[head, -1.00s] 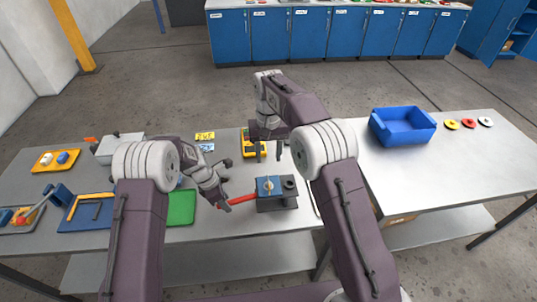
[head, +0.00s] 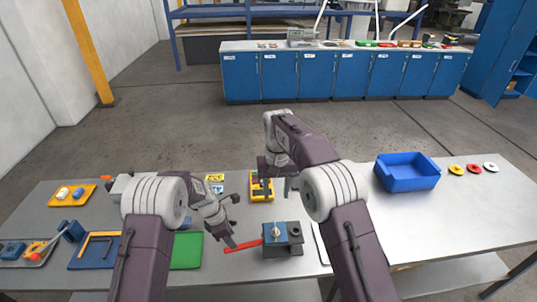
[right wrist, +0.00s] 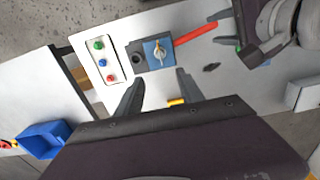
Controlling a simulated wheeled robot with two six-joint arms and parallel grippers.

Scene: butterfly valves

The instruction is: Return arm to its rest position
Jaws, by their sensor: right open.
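The butterfly valve, a dark block with a blue plate (head: 283,238) and a long red handle (head: 245,246), stands on the workbench (head: 340,262). It also shows in the right wrist view (right wrist: 158,52). My left gripper (head: 232,221) is open, with its fingers spread near the outer end of the red handle; whether they touch it I cannot tell. My right gripper (head: 277,187) is open and empty above the bench, behind the valve. Its two fingers also show in the right wrist view (right wrist: 160,82).
A yellow case (head: 261,187) lies near my right gripper. A blue bin (head: 407,172) and several coloured rings (head: 456,169) are on the right. A green mat (head: 187,251) and tool trays (head: 94,250) lie on the left. A button panel (right wrist: 117,60) is beside the valve.

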